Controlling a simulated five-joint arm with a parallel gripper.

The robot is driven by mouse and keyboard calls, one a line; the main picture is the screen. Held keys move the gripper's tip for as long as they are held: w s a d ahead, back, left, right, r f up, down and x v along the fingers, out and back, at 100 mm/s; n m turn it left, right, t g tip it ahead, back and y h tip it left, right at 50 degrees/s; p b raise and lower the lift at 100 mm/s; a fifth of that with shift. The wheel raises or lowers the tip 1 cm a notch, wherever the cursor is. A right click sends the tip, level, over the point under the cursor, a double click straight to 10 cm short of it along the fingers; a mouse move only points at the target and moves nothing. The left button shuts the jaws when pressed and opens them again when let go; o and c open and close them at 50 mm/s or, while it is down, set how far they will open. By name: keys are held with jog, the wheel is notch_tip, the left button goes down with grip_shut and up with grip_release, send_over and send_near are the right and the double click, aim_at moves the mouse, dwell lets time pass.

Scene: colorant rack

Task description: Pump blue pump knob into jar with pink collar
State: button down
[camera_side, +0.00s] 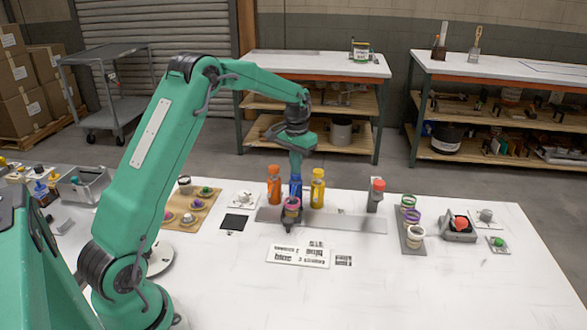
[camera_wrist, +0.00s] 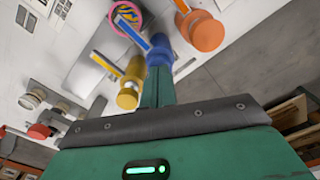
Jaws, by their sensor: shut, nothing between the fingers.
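The blue pump knob (camera_side: 295,183) stands in the middle of the rack, between an orange pump (camera_side: 273,185) and a yellow pump (camera_side: 318,188). My gripper (camera_side: 296,173) is shut and empty, pointing down directly over the blue knob. In the wrist view its fingers (camera_wrist: 158,72) end at the blue knob (camera_wrist: 160,50) and appear to touch its top; the exact contact is hidden. The jar with the pink collar (camera_side: 292,204) stands just in front of the blue pump, and its pink collar also shows in the wrist view (camera_wrist: 127,15), near the blue spout's end.
A grey rail (camera_side: 345,222) runs along the rack. Jars on a grey strip (camera_side: 411,236) and a red-knobbed device (camera_side: 460,226) stand to the right. A tan board with coloured pieces (camera_side: 185,208) is at left. Printed labels (camera_side: 300,256) lie in front.

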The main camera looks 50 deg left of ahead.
jog(key=shift+r, duration=1.3)
jog(key=shift+f, duration=1.4)
jog(key=shift+r, duration=0.2)
dwell(0.4)
jog(key=shift+r, duration=1.2)
